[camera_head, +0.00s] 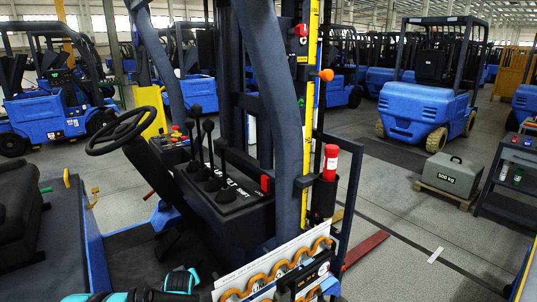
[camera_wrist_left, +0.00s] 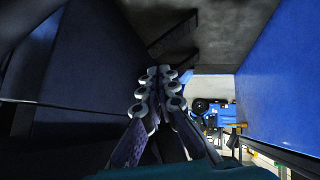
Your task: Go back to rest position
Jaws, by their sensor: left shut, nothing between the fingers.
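My left gripper (camera_wrist_left: 158,78) shows in the left wrist view, its two jointed fingers drawn together with nothing between them. It points along a dark gap between a dark panel on the left and a blue panel (camera_wrist_left: 282,70) on the right. No object touches its fingertips that I can see. In the head view, teal and black parts of my arm show at the bottom edge, but no fingers can be made out there. My right gripper is in neither view.
A forklift cab is close in front, with steering wheel (camera_head: 123,131), black lever console (camera_head: 225,200), dark seat (camera_head: 30,215) and upright posts. A 500 kg weight (camera_head: 449,176) sits on a pallet at right, near a dark cart (camera_head: 512,170). Open grey floor lies between.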

